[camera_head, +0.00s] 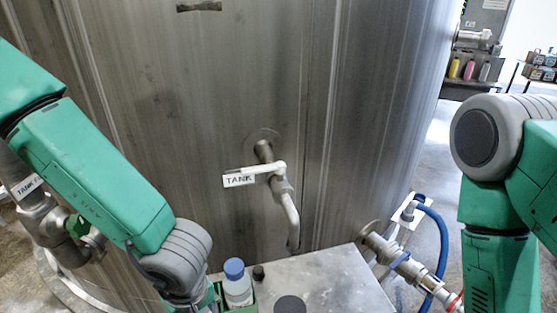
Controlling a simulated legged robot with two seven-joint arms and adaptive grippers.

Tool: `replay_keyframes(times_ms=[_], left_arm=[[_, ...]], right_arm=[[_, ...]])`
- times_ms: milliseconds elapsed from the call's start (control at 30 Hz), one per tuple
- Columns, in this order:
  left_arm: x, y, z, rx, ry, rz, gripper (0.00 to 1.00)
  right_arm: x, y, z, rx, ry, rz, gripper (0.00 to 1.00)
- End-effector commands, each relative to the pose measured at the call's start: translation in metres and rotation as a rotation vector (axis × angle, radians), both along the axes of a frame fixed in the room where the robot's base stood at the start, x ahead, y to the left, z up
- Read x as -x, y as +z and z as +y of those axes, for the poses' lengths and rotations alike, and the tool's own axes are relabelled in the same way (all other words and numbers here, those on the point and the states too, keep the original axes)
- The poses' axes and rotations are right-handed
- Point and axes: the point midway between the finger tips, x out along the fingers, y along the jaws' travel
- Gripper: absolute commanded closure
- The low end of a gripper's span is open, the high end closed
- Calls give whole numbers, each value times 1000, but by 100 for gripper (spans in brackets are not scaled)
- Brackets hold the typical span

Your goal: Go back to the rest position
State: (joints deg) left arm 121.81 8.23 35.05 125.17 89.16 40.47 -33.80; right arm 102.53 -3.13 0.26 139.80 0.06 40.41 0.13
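My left arm (95,170) comes in from the left and slopes down to its grey wrist joint (180,255), which is in front of the tank at the bottom edge. The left gripper's fingers are below the frame and do not show. My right arm (500,265) stands at the right side, with a grey round joint (478,135) at the top. It runs down out of the bottom of the frame, and the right gripper does not show.
A large steel tank (160,100) fills the middle, with a tap (278,180) labelled TANK. A metal table (335,280) below holds a blue-capped bottle (237,285) in a green holder. A pipe valve with a blue hose (440,245) is at right, near my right arm.

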Motion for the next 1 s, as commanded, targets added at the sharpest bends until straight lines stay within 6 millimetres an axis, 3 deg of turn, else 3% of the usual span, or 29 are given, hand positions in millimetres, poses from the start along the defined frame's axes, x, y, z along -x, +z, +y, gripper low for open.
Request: replay_keyframes(times_ms=[333,500,600,800,1000], left_arm=[[30,-107,66,-113,-275,-49,41],[72,-170,100,-101,-513,-32,41],[102,-196,113,-61,-634,0,41],[144,-219,125,21,-778,59,41],[155,-221,127,48,-812,76,41]], right_arm=[[1,-38,0,0,0,1,17],[1,-65,0,0,0,1,17],[1,-78,0,0,0,1,17],[1,-91,0,0,0,2,17],[1,-92,0,0,0,1,17]])
